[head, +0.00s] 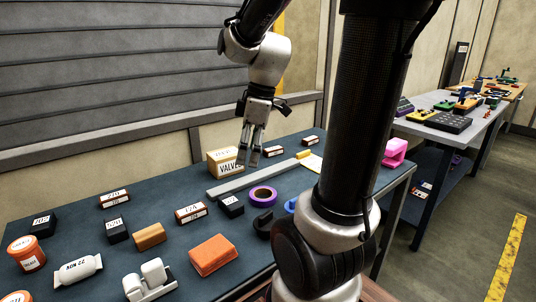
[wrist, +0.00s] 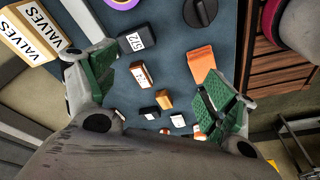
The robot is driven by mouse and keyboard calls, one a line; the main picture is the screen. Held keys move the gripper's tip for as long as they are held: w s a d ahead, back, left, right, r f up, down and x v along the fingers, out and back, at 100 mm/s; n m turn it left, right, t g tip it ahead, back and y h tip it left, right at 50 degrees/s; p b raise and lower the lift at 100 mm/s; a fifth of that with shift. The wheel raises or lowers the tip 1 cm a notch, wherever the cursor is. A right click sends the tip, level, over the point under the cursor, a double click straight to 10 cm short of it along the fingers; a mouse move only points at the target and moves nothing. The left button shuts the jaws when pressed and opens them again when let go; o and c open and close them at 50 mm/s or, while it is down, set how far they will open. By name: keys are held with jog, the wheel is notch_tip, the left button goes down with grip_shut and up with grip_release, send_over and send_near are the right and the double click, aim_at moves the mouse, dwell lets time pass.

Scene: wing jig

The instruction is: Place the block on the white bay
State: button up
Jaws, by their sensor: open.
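My gripper (head: 249,164) is open and empty above the blue table, in front of the cardboard VALVES box (head: 223,160) in the head view. Its green-padded fingers are spread apart in the wrist view (wrist: 150,95). Several block-like things lie on the table: a tan block (head: 149,237), an orange block (head: 213,255), and small dark and brown labelled boxes such as a black one (head: 231,207) and a brown one (head: 191,212). I cannot tell which one is the task's block. I cannot make out a white bay; my arm hides part of the table.
A grey bar (head: 255,179) crosses the table behind a purple tape roll (head: 263,197). A pink object (head: 395,152) sits near the right edge.

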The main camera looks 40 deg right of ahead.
jog(key=s+r+m+t+h, duration=0.2)
jog(key=s+r+m, duration=0.1)
jog(key=s+m, duration=0.6)
jog(key=shift+r, duration=0.3)
jog(key=shift+o, duration=0.2)
jog(key=shift+s+m+t, duration=0.4)
jog(key=shift+s+m, duration=0.05)
jog(key=shift+m, duration=0.05)
jog(key=m+g+y, duration=0.4)
jog(key=m+g, duration=0.1)
jog(key=m, duration=0.9)
send_near(230, 200)
jog(key=s+f, duration=0.1)
jog(key=s+d+f, duration=0.1)
jog(key=s+f, duration=0.1)
jog(key=shift+s+f, duration=0.2)
jog(key=w+m, duration=0.1)
jog(key=m, duration=0.1)
jog(key=w+a+m, duration=0.1)
jog(key=m, duration=0.1)
jog(key=shift+w+a+r+m+t+y, duration=0.2)
jog(key=shift+r+m+t+y, duration=0.1)
jog(key=shift+t, duration=0.1)
jog(key=x, duration=0.7)
jog(key=shift+a+f, duration=0.15)
jog(key=shift+w, duration=0.1)
jog(key=c, duration=1.4)
